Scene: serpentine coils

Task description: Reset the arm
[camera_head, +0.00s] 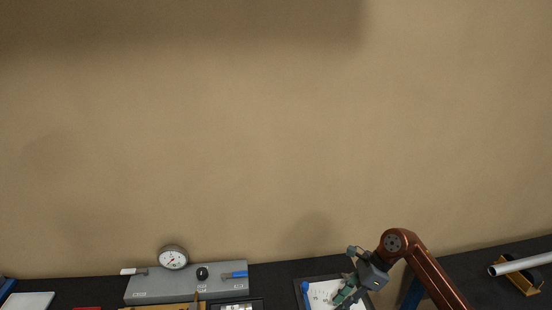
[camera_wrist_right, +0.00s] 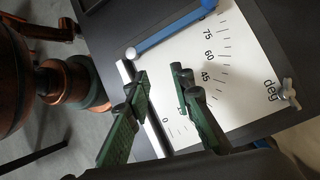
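An angle board (camera_wrist_right: 225,75) with a white degree scale lies below my right gripper in the right wrist view. A blue bar (camera_wrist_right: 175,35) with a pale round end lies across its upper part, near the 75 mark. The board also shows at the bottom of the head view (camera_head: 322,292), partly covered by my right arm. My right gripper (camera_wrist_right: 160,76) has green fingers standing apart, with nothing seen held between them. It is over the board's lower-left part, apart from the blue bar; in the head view it is small (camera_head: 345,292). My left gripper is out of view.
A grey box (camera_head: 186,284) with a round dial gauge (camera_head: 173,258) stands left of the board. A metal tube (camera_head: 520,264) rests on a yellow-brown holder (camera_head: 524,283) at the far right. A wing screw (camera_wrist_right: 289,91) sits at the board's corner. A plain wall is behind.

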